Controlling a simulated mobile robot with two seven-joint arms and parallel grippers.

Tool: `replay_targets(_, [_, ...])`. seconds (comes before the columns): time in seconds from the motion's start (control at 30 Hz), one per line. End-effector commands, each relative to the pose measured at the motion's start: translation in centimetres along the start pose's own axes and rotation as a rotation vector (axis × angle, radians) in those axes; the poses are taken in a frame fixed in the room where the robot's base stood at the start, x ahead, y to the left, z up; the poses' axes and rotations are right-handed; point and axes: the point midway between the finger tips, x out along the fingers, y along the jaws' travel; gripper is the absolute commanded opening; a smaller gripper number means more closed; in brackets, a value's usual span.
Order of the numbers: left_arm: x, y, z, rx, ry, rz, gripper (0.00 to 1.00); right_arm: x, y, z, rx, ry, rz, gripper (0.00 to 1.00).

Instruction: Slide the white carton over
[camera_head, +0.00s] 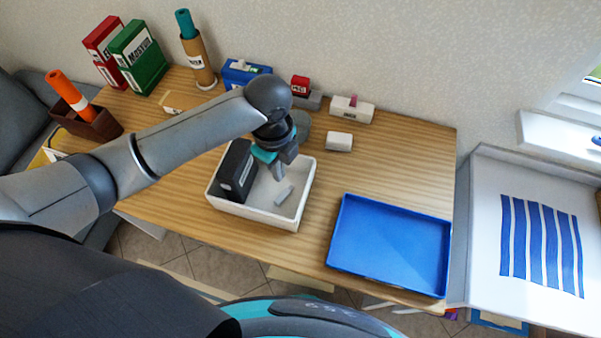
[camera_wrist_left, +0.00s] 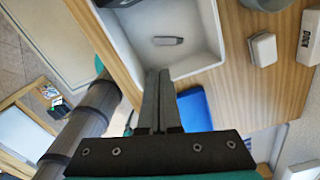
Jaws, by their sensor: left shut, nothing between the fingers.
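A small white carton (camera_head: 339,141) stands on the wooden table, right of my left gripper (camera_head: 279,171); it also shows in the left wrist view (camera_wrist_left: 262,48). An open white box (camera_head: 252,213) sits near the table's front edge. It holds a black case (camera_head: 235,172) at its left and a small grey piece (camera_head: 284,195) on its floor. My left gripper is shut and empty, pointing down over this open box and apart from the small carton. In the left wrist view, its fingers (camera_wrist_left: 157,78) overlap the box's edge. My right gripper is not in view.
A blue tray (camera_head: 388,246) lies at the front right. A dock-labelled block (camera_head: 352,109) and a red stamp-like piece (camera_head: 300,86) stand at the back. Folders (camera_head: 138,57), a cardboard tube (camera_head: 198,62) and a brown holder (camera_head: 88,120) stand left. Bare tabletop lies right of the carton.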

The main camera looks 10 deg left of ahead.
Motion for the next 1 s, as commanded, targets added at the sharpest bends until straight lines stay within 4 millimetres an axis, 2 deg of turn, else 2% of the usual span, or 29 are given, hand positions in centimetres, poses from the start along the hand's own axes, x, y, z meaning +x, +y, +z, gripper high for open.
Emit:
replay_targets(0.07, [0.2,0.1,0.2,0.013,-0.004,0.009,0.0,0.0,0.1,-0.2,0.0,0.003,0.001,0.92])
replay_targets(0.17, [0.9,0.1,0.3,0.015,-0.004,0.011,0.0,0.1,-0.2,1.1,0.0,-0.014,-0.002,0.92])
replay_targets(0.3, [3.1,0.1,0.2,0.013,-0.003,0.012,0.0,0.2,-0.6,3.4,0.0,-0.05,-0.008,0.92])
replay_targets(0.37, [4.4,0.1,0.2,0.013,-0.003,0.011,0.0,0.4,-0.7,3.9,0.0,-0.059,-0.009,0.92])
replay_targets(0.5, [7.5,0.1,0.2,0.012,-0.003,0.011,0.0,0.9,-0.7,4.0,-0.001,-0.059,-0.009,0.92])
replay_targets(0.67, [10.4,0.1,0.3,0.012,-0.004,0.009,0.0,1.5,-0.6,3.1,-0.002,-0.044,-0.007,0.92])
replay_targets(0.8, [9.9,0.1,-2.2,0.017,-0.001,0.006,0.0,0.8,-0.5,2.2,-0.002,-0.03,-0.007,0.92])
replay_targets(1.0, [10.0,0.1,-3.6,0.014,-0.004,0.005,0.0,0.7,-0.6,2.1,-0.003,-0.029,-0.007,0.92])
